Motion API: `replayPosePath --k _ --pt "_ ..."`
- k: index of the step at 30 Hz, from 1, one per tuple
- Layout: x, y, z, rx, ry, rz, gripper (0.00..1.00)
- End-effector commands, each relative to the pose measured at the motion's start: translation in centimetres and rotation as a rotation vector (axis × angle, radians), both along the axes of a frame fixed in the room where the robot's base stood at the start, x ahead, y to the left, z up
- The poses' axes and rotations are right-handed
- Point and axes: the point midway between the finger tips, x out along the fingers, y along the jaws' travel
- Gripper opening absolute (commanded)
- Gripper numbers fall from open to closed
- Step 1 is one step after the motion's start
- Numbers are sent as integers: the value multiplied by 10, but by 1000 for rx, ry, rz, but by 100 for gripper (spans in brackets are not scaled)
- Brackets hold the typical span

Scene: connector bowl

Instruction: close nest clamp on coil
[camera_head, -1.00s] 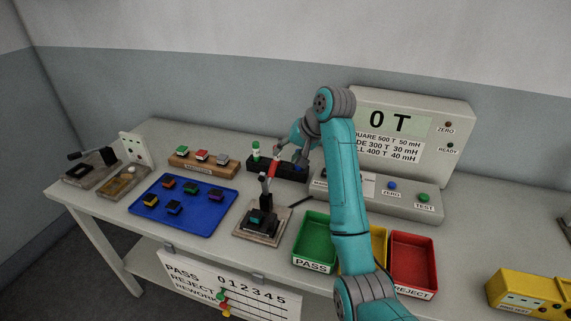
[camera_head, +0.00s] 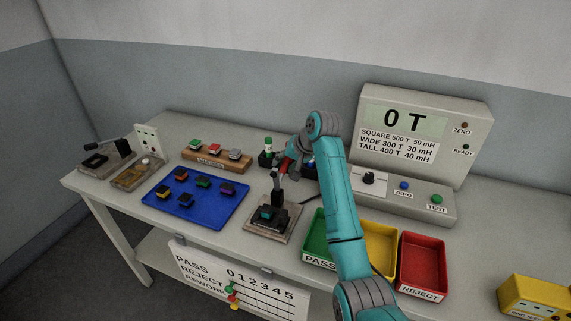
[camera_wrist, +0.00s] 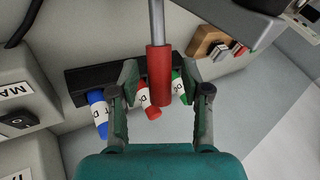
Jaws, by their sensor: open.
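The nest clamp (camera_head: 279,195) stands on a wooden base (camera_head: 258,231) with its lever raised upright and a red grip at the top. A dark coil with a teal top (camera_head: 265,213) sits in the nest at the clamp's foot. My gripper (camera_head: 290,162) is at the red grip, partly hidden by my arm in the head view. In the wrist view my gripper (camera_wrist: 158,78) is open, with one finger on each side of the red grip (camera_wrist: 158,72). Gaps show on both sides of the grip. The coil is out of the wrist view.
A black rack (camera_wrist: 87,80) with blue, red and green markers stands behind the grip. A blue tray (camera_head: 161,206) of several coils lies left of the clamp. Green (camera_head: 312,258), yellow and red bins (camera_head: 424,293) stand right of it. The tester (camera_head: 472,105) is at the back right.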

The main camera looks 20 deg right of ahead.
Motion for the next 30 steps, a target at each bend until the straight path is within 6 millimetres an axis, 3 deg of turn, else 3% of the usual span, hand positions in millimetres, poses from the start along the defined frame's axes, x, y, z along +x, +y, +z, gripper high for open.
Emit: replayPosePath --k 2,7,20,30 --pt "0 0 0 0 0 0 42" --pt "0 0 0 0 0 0 0" --pt "0 0 2 -16 -21 0 0" --pt "-5 3 13 -134 -184 1 0"
